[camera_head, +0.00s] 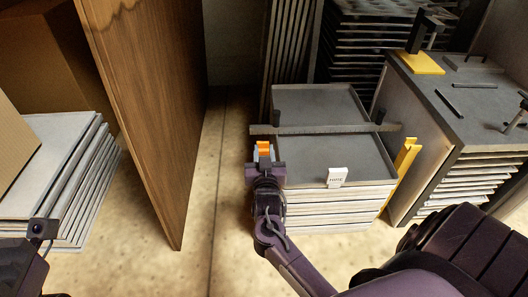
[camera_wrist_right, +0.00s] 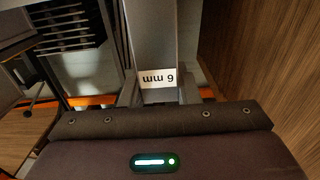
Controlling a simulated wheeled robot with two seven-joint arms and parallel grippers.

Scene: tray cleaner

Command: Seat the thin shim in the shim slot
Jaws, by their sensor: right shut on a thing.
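My right gripper (camera_head: 264,160) is at the left front corner of the tray stack, above its left side. It is shut on a flat grey piece (camera_wrist_right: 154,40) with a white "6 mm" label, which I take for the shim. In the right wrist view the piece runs away from between the fingers. Orange shows at the gripper's tip in the head view. I cannot make out the shim slot. A dark part of my left arm (camera_head: 18,268) is at the lower left edge; its fingers do not show.
The stack of grey trays (camera_head: 335,205) has a crossbar (camera_head: 325,129) with dark knobs and a small white tag (camera_head: 337,177). A yellow upright (camera_head: 405,160) stands at its right. A wooden panel (camera_head: 150,100) stands left, with free floor (camera_head: 225,215) between. A grey cabinet (camera_head: 425,105) is right.

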